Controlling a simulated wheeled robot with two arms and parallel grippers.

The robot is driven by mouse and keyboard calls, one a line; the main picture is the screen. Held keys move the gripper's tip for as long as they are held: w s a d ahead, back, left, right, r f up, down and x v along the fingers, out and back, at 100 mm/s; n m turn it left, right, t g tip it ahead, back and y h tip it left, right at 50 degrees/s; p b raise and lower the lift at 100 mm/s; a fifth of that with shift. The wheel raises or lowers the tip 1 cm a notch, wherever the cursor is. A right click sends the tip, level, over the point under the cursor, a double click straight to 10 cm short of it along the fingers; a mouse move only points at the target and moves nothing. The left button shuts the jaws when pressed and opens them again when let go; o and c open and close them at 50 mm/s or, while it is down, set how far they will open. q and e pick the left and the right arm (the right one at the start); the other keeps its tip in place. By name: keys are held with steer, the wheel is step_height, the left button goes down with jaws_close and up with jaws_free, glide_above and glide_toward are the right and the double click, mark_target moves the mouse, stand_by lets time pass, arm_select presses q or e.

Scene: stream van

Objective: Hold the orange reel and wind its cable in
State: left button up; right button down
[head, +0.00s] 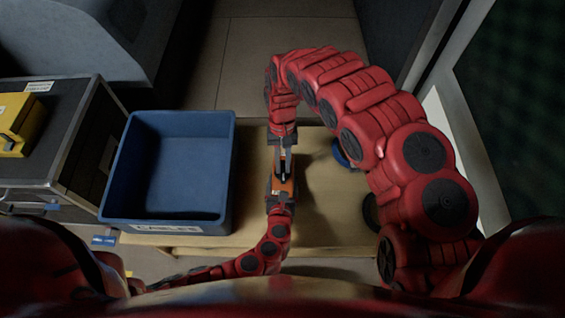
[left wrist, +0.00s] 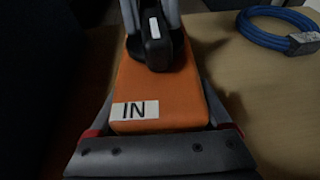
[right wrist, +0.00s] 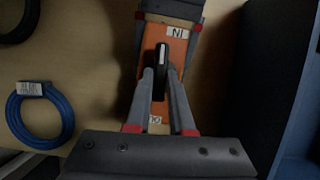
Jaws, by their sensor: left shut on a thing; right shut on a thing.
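The orange reel (head: 292,187) lies on the wooden table, in front of me. It is a flat orange block with a white "IN" label (left wrist: 135,110) at one end; the right wrist view shows a second label (right wrist: 155,120), partly hidden. My left gripper (head: 280,198) is shut across the reel's sides at the "IN" end. My right gripper (head: 283,172) is over the reel, its fingers closed on the black crank knob (right wrist: 161,57), which also shows in the left wrist view (left wrist: 156,45). I cannot make out the reel's own cable in any view.
A blue bin (head: 227,170) labelled "CABLES" stands just left of the reel. A yellow case (head: 25,125) sits on a dark unit (head: 50,160) at the left.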

steer(key=shift+s+m, duration=0.1)
steer(key=shift+m, duration=0.4)
steer(key=c, duration=0.8)
jaws_free()
steer(key=v, duration=1.2)
steer(key=shift+d, duration=0.2)
